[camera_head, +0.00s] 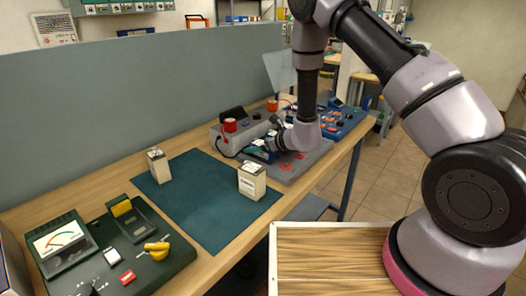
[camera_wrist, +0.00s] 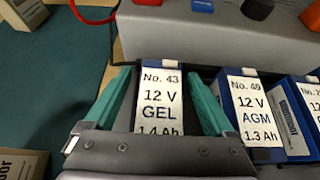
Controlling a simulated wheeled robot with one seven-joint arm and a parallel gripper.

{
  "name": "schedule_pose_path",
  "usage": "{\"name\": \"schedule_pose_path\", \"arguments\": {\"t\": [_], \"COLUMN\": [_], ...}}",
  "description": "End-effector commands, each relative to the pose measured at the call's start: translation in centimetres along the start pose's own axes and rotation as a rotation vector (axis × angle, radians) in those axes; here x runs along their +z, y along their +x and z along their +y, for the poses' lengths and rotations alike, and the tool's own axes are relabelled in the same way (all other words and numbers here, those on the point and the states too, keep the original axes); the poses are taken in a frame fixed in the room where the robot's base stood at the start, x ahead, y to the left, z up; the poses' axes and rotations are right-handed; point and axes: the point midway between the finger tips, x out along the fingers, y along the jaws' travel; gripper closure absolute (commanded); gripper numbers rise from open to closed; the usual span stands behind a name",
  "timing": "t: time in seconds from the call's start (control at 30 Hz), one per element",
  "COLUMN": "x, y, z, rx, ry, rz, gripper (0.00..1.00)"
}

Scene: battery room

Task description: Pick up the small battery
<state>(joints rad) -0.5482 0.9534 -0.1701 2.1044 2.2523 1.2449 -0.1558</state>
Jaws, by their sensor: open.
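In the wrist view, a small battery (camera_wrist: 160,100) has a white label reading No. 43, 12 V, GEL, 1.4 Ah, and a blue top edge. My gripper (camera_wrist: 158,80) is open, with one teal finger on each side of this battery. Whether the fingers touch it I cannot tell, and its lower part is hidden behind the gripper body. A second battery (camera_wrist: 256,108), labelled No. 49, 12 V AGM, 1.3 Ah, stands just right of the right finger. In the head view, my gripper (camera_head: 264,146) is low over the grey charging unit, and the wrist hides much of it.
Another blue battery (camera_wrist: 302,105) stands farther right in the row. Two cream blocks, one left (camera_head: 158,166) and one nearer (camera_head: 252,181), stand on the green mat (camera_head: 205,205). A partition (camera_head: 150,95) runs behind.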

Motion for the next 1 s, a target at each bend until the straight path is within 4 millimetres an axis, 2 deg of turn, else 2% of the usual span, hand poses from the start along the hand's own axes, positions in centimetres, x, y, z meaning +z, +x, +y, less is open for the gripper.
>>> {"name": "schedule_pose_path", "arguments": {"t": [0.17,0.27,0.4,0.77,1.0], "x": [0.0,0.0,0.0,0.1,1.7], "y": [0.0,0.0,0.0,-0.1,-0.9], "z": [0.0,0.0,0.0,0.0,-0.1], "rx": [0.000,0.000,0.000,-0.001,-0.001], "ry": [0.000,0.000,0.000,0.000,-0.002], "rz": [0.000,0.000,0.000,-0.002,-0.004], "gripper": [0.11,0.46,0.99,1.00,1.00]}}
